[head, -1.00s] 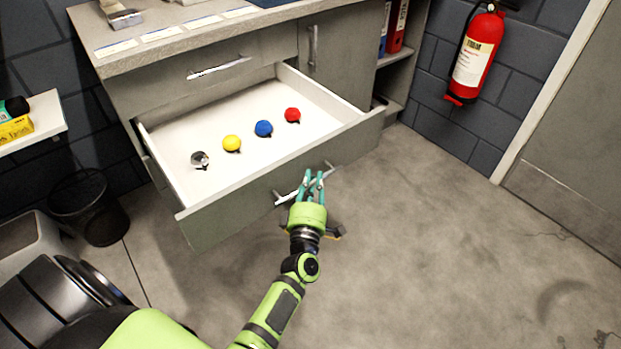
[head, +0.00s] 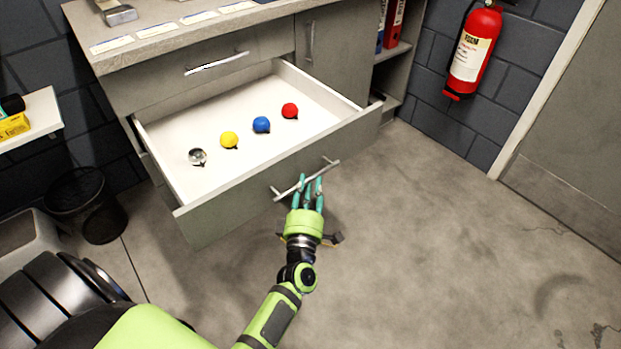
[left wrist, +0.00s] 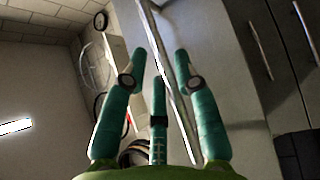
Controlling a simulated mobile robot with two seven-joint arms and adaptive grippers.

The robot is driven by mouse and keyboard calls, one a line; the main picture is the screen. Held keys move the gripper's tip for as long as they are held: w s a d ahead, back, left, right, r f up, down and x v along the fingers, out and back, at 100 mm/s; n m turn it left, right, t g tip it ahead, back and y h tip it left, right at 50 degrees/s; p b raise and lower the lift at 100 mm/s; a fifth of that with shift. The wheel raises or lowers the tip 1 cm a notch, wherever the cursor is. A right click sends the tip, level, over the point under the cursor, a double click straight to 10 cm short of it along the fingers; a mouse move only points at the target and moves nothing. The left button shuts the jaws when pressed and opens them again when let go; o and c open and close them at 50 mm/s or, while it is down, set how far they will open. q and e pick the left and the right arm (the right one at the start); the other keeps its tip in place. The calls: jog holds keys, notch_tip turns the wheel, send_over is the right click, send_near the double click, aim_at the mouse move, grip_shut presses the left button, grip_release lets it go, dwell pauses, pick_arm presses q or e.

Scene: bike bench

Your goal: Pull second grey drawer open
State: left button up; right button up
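The second grey drawer (head: 230,204), below a shut top drawer, stands pulled well out. Its white inside (head: 178,138) shows. Its silver bar handle (head: 329,166) is on the front face. My left gripper (head: 311,182) is at the handle, with its teal fingers spread apart. In the left wrist view, the fingers of my left gripper (left wrist: 160,62) are apart, and a long silver bar (left wrist: 168,50) runs past them beside a grey face. I cannot tell whether a finger touches the bar. My right gripper is in neither view.
Inside the drawer lie a yellow ball (head: 229,139), a blue ball (head: 261,124), a red ball (head: 289,110) and a silvery ball (head: 198,156). A black bin (head: 100,210) stands at left. A fire extinguisher (head: 472,50) hangs at right. The floor (head: 440,240) right of the drawer is clear.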

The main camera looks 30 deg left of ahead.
pick_arm(q)
jog(key=v, duration=0.9)
jog(key=shift+s, duration=0.1)
